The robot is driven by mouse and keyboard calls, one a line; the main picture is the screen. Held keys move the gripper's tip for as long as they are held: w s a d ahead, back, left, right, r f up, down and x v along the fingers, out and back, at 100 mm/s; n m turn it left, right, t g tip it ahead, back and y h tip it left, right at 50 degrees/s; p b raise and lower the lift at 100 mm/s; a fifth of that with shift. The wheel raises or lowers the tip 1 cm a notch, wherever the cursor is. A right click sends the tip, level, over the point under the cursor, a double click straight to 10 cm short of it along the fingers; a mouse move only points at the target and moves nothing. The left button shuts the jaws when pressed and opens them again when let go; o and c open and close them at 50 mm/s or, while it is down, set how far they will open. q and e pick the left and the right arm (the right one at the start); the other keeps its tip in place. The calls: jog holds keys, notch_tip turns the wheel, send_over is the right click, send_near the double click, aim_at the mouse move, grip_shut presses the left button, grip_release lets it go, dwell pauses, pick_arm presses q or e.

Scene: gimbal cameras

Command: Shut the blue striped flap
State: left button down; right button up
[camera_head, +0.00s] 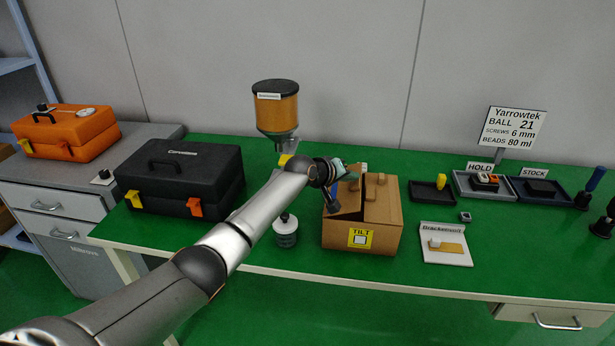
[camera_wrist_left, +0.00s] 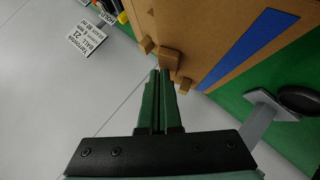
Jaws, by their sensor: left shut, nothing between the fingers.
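The cardboard box (camera_head: 385,240) stands on the green table with a yellow TILT label on its front. One flap (camera_head: 349,202) stands up at a slant on the box's left side. In the left wrist view a broad cardboard panel carries a blue stripe (camera_wrist_left: 252,45); this is the blue striped flap. My left gripper (camera_head: 338,170) is above the back left of the box, partly hidden by its own wrist. Its green fingers (camera_wrist_left: 160,76) are shut and empty, with tips close to small cardboard tabs (camera_wrist_left: 168,57). I cannot tell whether they touch. My right gripper is not in view.
A hopper (camera_head: 276,110) stands behind my arm, and a round grey weight (camera_head: 285,232) sits left of the box. A black toolbox (camera_head: 185,175) is further left. Right of the box are a white pad (camera_head: 445,257) and trays (camera_head: 480,195).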

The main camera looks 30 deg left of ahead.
aim_at(358, 185)
pick_arm(q)
jog(key=shift+w+d+f, duration=0.15)
jog(key=shift+d+f, duration=0.35)
jog(key=shift+f, duration=0.05)
jog(key=shift+w+d+f+b, duration=0.15)
jog(key=shift+d+f+b, duration=0.35)
jog(key=shift+f, duration=0.25)
